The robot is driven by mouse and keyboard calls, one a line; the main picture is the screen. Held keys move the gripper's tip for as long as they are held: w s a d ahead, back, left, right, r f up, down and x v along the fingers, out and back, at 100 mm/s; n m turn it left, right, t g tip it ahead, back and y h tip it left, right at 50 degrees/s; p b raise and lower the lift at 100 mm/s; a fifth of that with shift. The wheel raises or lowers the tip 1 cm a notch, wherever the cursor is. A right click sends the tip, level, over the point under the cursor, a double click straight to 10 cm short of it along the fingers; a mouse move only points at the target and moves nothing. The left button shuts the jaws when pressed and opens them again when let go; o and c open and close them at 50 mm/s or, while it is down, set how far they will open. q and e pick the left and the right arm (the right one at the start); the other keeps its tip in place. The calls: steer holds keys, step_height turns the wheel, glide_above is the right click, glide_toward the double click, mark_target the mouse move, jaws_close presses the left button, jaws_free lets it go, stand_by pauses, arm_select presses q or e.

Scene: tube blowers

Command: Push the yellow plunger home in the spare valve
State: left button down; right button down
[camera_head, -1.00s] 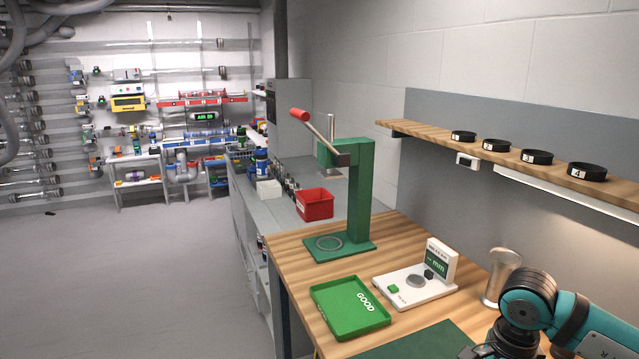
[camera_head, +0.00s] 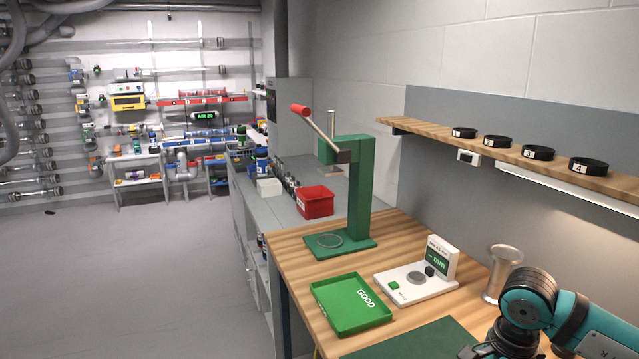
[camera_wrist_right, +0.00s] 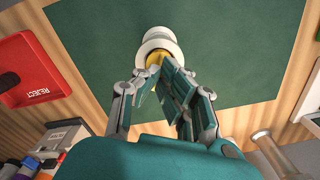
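In the right wrist view, a white, round-bodied valve (camera_wrist_right: 158,38) sits over the green mat (camera_wrist_right: 228,50). A yellow plunger (camera_wrist_right: 154,62) shows on its near side, partly hidden by my fingers. My right gripper (camera_wrist_right: 153,82) has its fingertips close together right at the yellow plunger. I cannot tell whether they grip it, touch it or only stand in front of it. In the head view my right arm is at the lower right, and its gripper and the valve are out of frame. My left gripper is in neither view.
A green GOOD tray (camera_head: 335,321), a white gauge (camera_head: 405,295) and a green lever press (camera_head: 358,195) stand on the wooden bench. A metal cup (camera_head: 500,270) is close to my right arm. A red REJECT tray (camera_wrist_right: 40,60) lies left of the mat in the wrist view.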

steer(key=shift+f, duration=0.1)
steer(key=shift+w+d+r+p, duration=0.15)
steer(key=shift+r+p, duration=0.35)
steer(key=shift+r, duration=0.35)
steer(key=shift+r+p, duration=0.95)
steer(key=shift+r, duration=1.2)
steer(key=shift+f, duration=0.1)
